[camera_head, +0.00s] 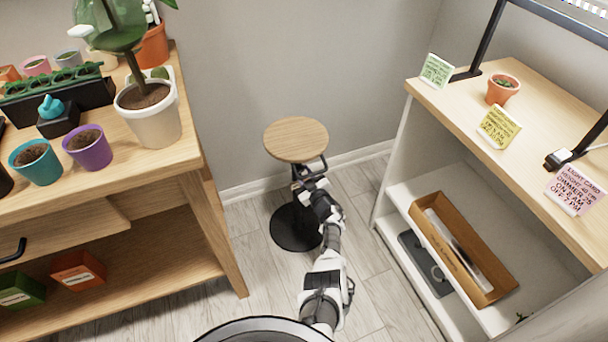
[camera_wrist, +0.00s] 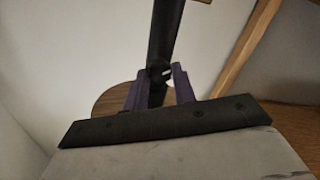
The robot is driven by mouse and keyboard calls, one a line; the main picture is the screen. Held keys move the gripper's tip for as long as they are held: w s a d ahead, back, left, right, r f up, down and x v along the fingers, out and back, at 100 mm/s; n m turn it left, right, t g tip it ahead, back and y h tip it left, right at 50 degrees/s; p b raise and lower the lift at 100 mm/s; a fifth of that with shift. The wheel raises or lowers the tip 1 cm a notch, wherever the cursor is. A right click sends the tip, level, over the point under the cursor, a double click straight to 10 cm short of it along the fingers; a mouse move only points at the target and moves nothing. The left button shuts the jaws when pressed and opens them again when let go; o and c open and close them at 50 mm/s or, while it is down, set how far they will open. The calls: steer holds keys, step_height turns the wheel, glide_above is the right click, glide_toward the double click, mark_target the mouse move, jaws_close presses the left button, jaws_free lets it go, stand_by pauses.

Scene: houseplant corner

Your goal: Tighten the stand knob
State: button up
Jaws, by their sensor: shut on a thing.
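The plant stand has a round wooden top (camera_head: 296,138), a dark post and a round black base (camera_head: 290,230) on the floor between the table and the shelf. In the wrist view its black post (camera_wrist: 166,35) rises between and beyond my fingers, with part of a brown disc to the left. My gripper (camera_head: 303,183) is at the post, just under the top, and hides most of it in the head view. In the wrist view my gripper (camera_wrist: 160,85) is shut at the post. The stand knob is hidden between the fingers; its turn cannot be seen.
A wooden table (camera_head: 215,215) with pots, including a large white pot (camera_head: 155,122), stands at the left. A shelf unit (camera_head: 412,100) with cards and a small terracotta pot (camera_head: 502,89) stands at the right. Bare floor lies around the stand's base.

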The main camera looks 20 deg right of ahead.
steer(key=shift+r+m, duration=0.1)
steer(key=shift+m, duration=0.2)
stand_by(0.4)
steer(key=o, duration=1)
steer(key=shift+s, duration=0.1)
steer(key=s+p, duration=0.2)
steer(key=s, duration=0.2)
steer(key=s+p, duration=0.2)
steer(key=s, duration=0.3)
steer(key=s+d+p, duration=0.1)
steer(key=s+p, duration=0.1)
steer(key=s, duration=0.2)
steer(key=shift+s+r+p, duration=0.1)
steer(key=shift+s+p, duration=0.15)
steer(key=shift+p, duration=0.1)
